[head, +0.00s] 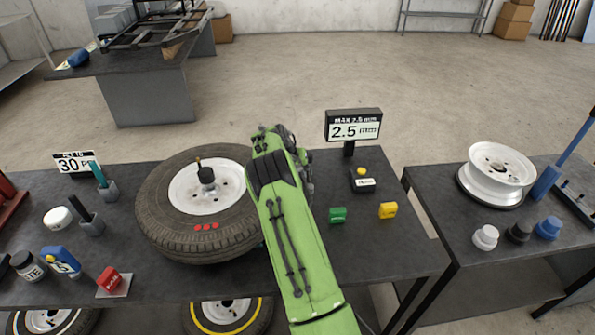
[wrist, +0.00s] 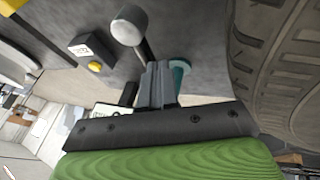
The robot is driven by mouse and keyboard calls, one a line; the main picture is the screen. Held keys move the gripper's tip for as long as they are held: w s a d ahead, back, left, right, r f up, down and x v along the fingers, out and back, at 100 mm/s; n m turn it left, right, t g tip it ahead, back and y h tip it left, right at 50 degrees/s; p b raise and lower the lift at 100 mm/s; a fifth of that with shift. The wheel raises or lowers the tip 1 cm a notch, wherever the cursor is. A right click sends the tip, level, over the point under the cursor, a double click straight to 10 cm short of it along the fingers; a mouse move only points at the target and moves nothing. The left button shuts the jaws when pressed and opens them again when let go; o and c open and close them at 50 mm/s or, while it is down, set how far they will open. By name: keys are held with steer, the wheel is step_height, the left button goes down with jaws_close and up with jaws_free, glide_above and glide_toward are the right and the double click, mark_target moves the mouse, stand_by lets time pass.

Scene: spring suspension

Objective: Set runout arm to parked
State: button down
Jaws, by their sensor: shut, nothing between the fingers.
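A grey cylindrical knob on a thin dark rod (wrist: 130,25) shows at the top of the wrist view; it looks like part of the runout arm, though I cannot be sure. My gripper (wrist: 156,72) is shut and empty, its fingertips close to the rod's lower end; I cannot tell if they touch. A teal round part (wrist: 181,70) sits just right of the fingers. In the head view, my green arm hides the gripper and this device. The tire (head: 160,225) lies flat beside my arm, with three red dots on its sidewall. The display (head: 352,128) reads 2.5 mm.
The tire's tread (wrist: 275,65) is close on the right in the wrist view. A white rim (head: 495,175) lies on the right table.

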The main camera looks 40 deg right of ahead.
steer(key=shift+s+d+n+b, duration=0.3)
steer(key=shift+s+n+b, duration=0.1)
steer(key=shift+b, duration=0.05)
steer(key=s+d+n+t+b, duration=0.2)
steer(key=s+d+n+b, duration=0.1)
steer(key=d+n, duration=0.1)
steer(key=shift+s+d+n+y, duration=0.2)
steer(key=shift+d+n+y, duration=0.15)
steer(key=shift+d, duration=0.45)
stand_by(0.5)
